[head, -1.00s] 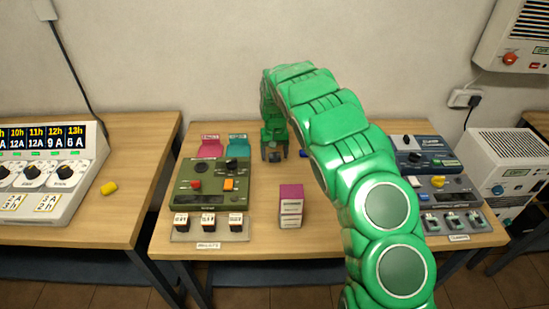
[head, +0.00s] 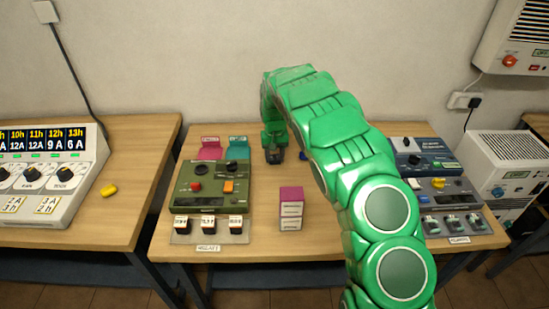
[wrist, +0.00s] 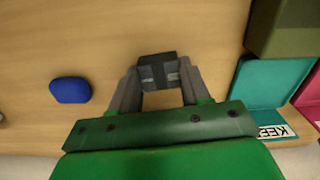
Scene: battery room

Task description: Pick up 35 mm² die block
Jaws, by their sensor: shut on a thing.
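My gripper (head: 274,157) is at the back of the middle table, right of the teal tray. In the wrist view my gripper (wrist: 157,80) has its two grey fingers shut on a small dark grey block (wrist: 157,68), gripped on its two sides. The block shows between the fingertips in the head view too (head: 275,155). I cannot read any size mark on it, nor tell whether it still touches the table.
A blue object (wrist: 69,90) lies beside my gripper. A teal tray (head: 238,153) and magenta tray (head: 210,153) stand behind a green device (head: 207,187). A magenta-topped box (head: 291,209) stands nearer the front.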

